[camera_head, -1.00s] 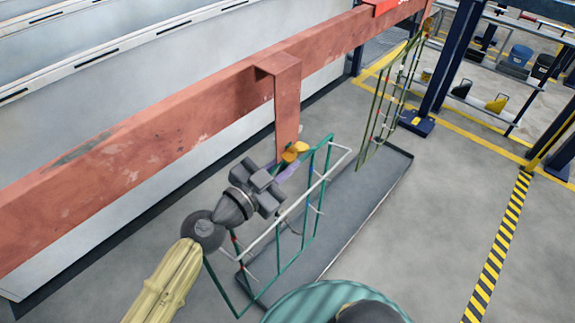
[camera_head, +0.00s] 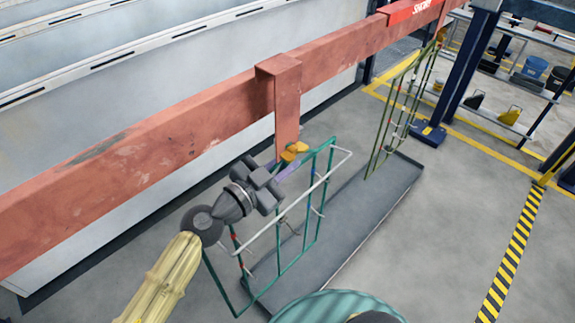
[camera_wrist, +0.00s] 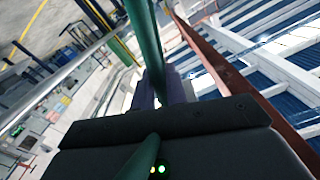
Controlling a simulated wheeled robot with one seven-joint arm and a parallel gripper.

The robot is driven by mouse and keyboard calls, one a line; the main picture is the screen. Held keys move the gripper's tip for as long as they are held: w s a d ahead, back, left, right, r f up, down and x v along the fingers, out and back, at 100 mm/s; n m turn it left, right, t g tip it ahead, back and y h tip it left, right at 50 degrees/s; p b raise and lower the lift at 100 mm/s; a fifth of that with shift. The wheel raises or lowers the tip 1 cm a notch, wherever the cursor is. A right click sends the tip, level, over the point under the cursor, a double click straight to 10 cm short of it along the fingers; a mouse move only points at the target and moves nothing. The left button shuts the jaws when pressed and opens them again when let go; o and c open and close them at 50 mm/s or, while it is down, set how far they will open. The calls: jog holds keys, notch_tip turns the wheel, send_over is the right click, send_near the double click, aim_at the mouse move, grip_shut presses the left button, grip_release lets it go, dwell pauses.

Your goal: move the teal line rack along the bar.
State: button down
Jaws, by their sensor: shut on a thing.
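The teal line rack (camera_head: 281,268) is an upright teal frame with pale cross rods, seen at the centre of the head view. It hangs below a red-brown bracket (camera_head: 287,110) on the long bar (camera_head: 150,150), with an orange piece (camera_head: 295,150) at its top. My gripper (camera_head: 287,172) is shut on the teal line rack near its top, beside the orange piece. In the wrist view a teal tube (camera_wrist: 148,45) of the rack runs up from between the purple fingers (camera_wrist: 160,88). The exact contact is partly hidden by my gripper's body.
A second, olive-framed rack (camera_head: 377,140) hangs farther along the bar. A long grey tray (camera_head: 375,205) lies on the floor beneath the racks. A dark blue post (camera_head: 461,65) stands at the right. Pale tank walls (camera_head: 200,65) line the left. Grey floor is open at right.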

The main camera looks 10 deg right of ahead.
jog(key=shift+w+a+r, duration=0.2)
jog(key=shift+w+a, duration=0.4)
jog(key=shift+w, duration=0.25)
jog(key=shift+w+a, duration=0.4)
jog(key=shift+w, duration=0.15)
jog(key=shift+w+a, duration=0.4)
jog(key=shift+w, duration=0.15)
jog(key=shift+w+a, duration=0.4)
jog(key=shift+w, duration=0.2)
jog(key=shift+w+a, duration=0.25)
jog(key=shift+w, duration=0.05)
jog(key=shift+f+b, duration=0.15)
jog(key=shift+b, duration=0.3)
jog(key=shift+f+b, duration=1)
jog(key=shift+f, duration=0.3)
dwell(0.4)
dwell(0.4)
